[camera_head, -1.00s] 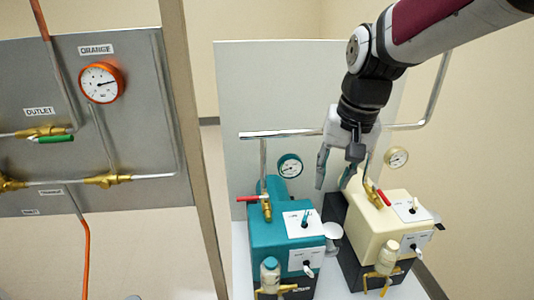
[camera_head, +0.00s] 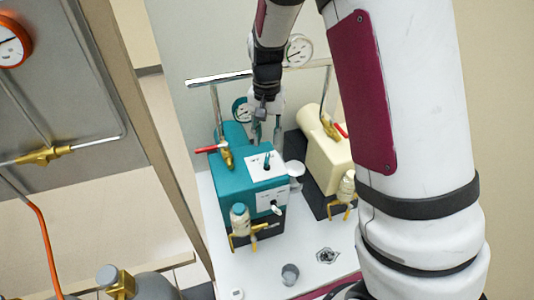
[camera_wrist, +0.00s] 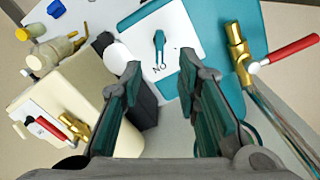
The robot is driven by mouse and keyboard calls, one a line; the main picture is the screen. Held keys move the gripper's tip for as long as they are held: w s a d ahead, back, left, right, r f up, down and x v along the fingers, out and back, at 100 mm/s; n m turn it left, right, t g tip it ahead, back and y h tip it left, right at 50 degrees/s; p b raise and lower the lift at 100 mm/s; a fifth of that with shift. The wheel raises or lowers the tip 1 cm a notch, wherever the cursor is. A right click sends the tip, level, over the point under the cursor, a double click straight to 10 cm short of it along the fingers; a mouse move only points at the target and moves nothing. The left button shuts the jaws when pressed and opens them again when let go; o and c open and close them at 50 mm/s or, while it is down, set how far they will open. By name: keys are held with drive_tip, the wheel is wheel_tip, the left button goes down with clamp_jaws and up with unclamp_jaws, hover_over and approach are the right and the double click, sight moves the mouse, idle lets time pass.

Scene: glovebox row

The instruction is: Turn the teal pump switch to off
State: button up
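The teal pump (camera_head: 232,180) stands on the white bench, with a white switch plate (camera_head: 256,172) on top. A small dark teal lever switch (camera_head: 267,161) sits on that plate. In the wrist view the switch (camera_wrist: 159,44) lies ahead of the fingertips, with black lettering that looks like an upside-down ON beside its near end. My gripper (camera_head: 266,132) is over the far end of the pump, just behind the switch plate. In the wrist view my gripper (camera_wrist: 167,78) is open, its two teal-padded fingers apart with nothing between them.
A cream pump (camera_head: 326,160) stands close on the right. A brass valve with a red handle (camera_head: 207,149) is at the teal pump's left. A second plate with a pale knob (camera_head: 276,207) is on its front. A metal rail (camera_head: 218,77) crosses behind.

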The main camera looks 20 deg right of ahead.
sight(267, 158)
wheel_tip(267, 158, down, 8)
drive_tip(key=shift+r+p, duration=0.1)
drive_tip(key=shift+p, duration=0.25)
clamp_jaws()
